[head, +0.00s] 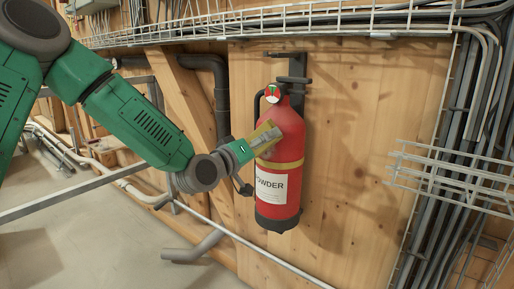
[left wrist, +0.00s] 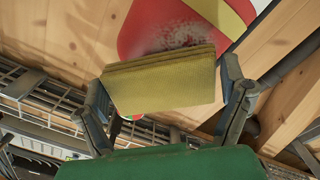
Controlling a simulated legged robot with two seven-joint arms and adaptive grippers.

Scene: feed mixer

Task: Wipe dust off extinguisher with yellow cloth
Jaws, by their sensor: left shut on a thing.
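The red fire extinguisher (head: 287,150) hangs upright on a black wall bracket, with a yellow band and a white label reading "OWDER". In the left wrist view the extinguisher (left wrist: 150,27) shows a grey dusty patch (left wrist: 185,36) on its red surface. My left gripper (head: 262,140) is at the upper front of the extinguisher. It is shut on the folded yellow cloth (left wrist: 160,78), which spans between its two fingers in the left wrist view. The cloth is beside the dusty patch and partly covers it; whether it touches the surface I cannot tell. My right gripper is not in view.
A wooden wall (head: 345,130) is behind the extinguisher. A wire cable tray (head: 280,22) runs above it, and a wire rack (head: 455,175) with grey conduits is at the right. A metal rail (head: 85,187) crosses at the lower left, over open floor (head: 90,250).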

